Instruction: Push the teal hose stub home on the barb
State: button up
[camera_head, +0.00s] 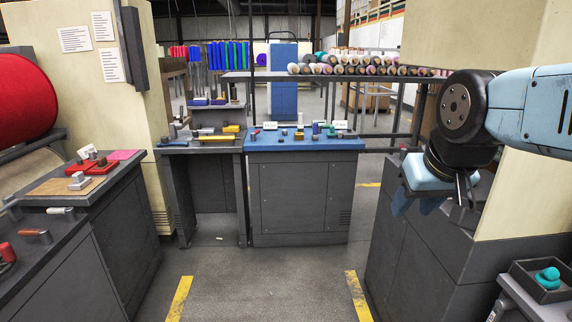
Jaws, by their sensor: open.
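My gripper (417,205) hangs at the right over the dark cabinet, pointing down, with its blue fingers apart and nothing seen between them. A small teal upright piece (331,131) stands on the blue-topped bench (270,145), far from my gripper. Rounded teal pieces (548,277) lie in a dark tray (527,283) at the lower right, also apart from my gripper. I cannot tell which teal thing is the hose stub. The barb cannot be made out at this distance.
Dark counters with red parts (82,167) stand at the left. A grey bench (200,146) adjoins the blue one. A rack of rolls (360,70) is behind. The cream wall panel (530,200) is close to my arm. The middle floor (265,280) is clear.

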aim_at(331, 133)
jog(key=i, duration=3.9)
